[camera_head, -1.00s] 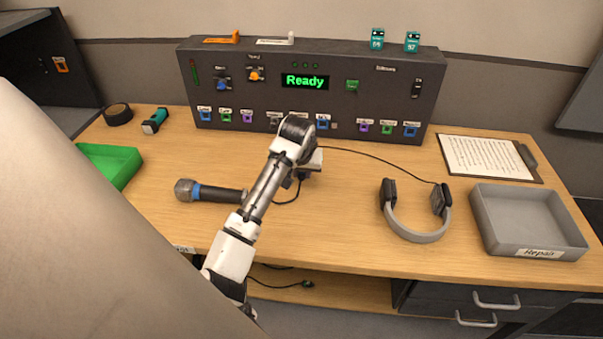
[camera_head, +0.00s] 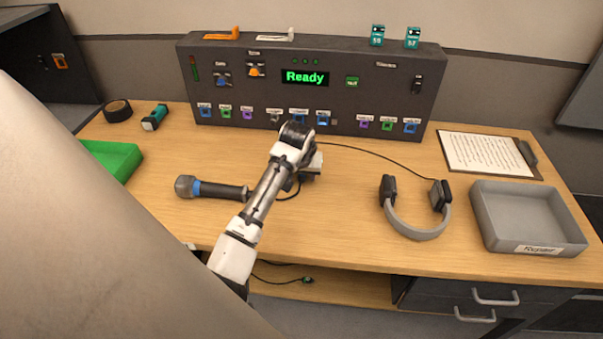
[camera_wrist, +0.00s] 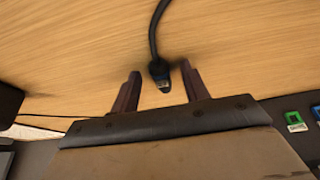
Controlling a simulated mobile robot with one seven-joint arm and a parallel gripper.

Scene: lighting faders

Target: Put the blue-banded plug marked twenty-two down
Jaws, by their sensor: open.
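My gripper (camera_wrist: 160,78) is open, its two fingers apart low over the wooden desk. In the head view my gripper (camera_head: 308,168) is at the desk middle, in front of the console; the arm hides the plug there. Whether the plug touches the desk is unclear.
The dark console (camera_head: 310,95) reads "Ready" and has a row of coloured ports. A microphone (camera_head: 212,189) lies left of my arm; headphones (camera_head: 418,232) and a grey tray (camera_head: 540,240) are right. A green tray (camera_head: 125,155) is at far left.

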